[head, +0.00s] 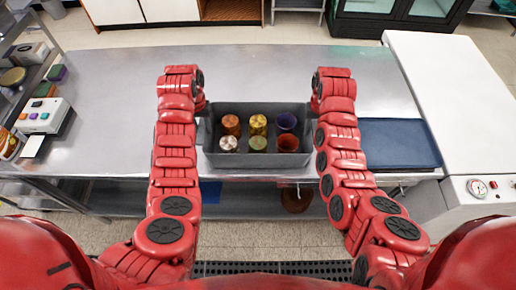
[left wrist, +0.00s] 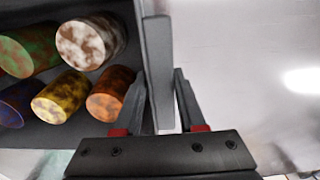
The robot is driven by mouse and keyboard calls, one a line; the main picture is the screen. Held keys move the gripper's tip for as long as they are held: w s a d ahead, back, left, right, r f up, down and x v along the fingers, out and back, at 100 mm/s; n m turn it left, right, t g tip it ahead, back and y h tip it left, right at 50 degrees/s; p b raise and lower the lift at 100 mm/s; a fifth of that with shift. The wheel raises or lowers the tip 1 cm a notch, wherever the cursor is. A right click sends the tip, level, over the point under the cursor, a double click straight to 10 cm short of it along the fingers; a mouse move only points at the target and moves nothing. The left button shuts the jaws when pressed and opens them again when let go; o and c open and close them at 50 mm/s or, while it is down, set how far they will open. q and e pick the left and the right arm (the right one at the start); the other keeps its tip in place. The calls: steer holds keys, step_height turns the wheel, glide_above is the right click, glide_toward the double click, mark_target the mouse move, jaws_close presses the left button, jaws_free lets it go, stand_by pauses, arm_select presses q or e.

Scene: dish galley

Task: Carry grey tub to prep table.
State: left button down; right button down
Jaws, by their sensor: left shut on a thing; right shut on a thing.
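The grey tub (head: 258,161) is between my two arms, over the front edge of the steel table (head: 250,75). It holds several round-topped cups or cans in silver, orange, yellow, green, purple and red. My left gripper (head: 203,108) is shut on the tub's left wall; in the left wrist view its fingers (left wrist: 160,85) straddle the tub wall (left wrist: 155,35). My right gripper (head: 313,108) is at the tub's right wall and shut on it, its fingers mostly hidden by the arm. I cannot tell whether the tub touches the tabletop.
A dark blue tray or mat (head: 398,144) lies right of my right arm. A white unit with a gauge (head: 450,95) stands at the right. A white box with coloured buttons (head: 42,116) and small blocks are at the left. The tabletop behind the tub is clear.

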arm_select(q)
steer(key=c, duration=0.5)
jaws_free()
arm_select(e)
steer(key=shift+c, duration=2.4)
jaws_free()
steer(key=shift+f, duration=0.1)
arm_select(q)
step_height(320, 180, up, 10)
steer(key=shift+d+r, duration=0.1)
steer(key=shift+r, duration=0.85)
arm_select(e)
step_height(320, 180, up, 12)
arm_select(q)
steer(key=shift+s+f, duration=0.1)
steer(key=shift+s, duration=0.05)
arm_select(e)
steer(key=shift+s, duration=0.15)
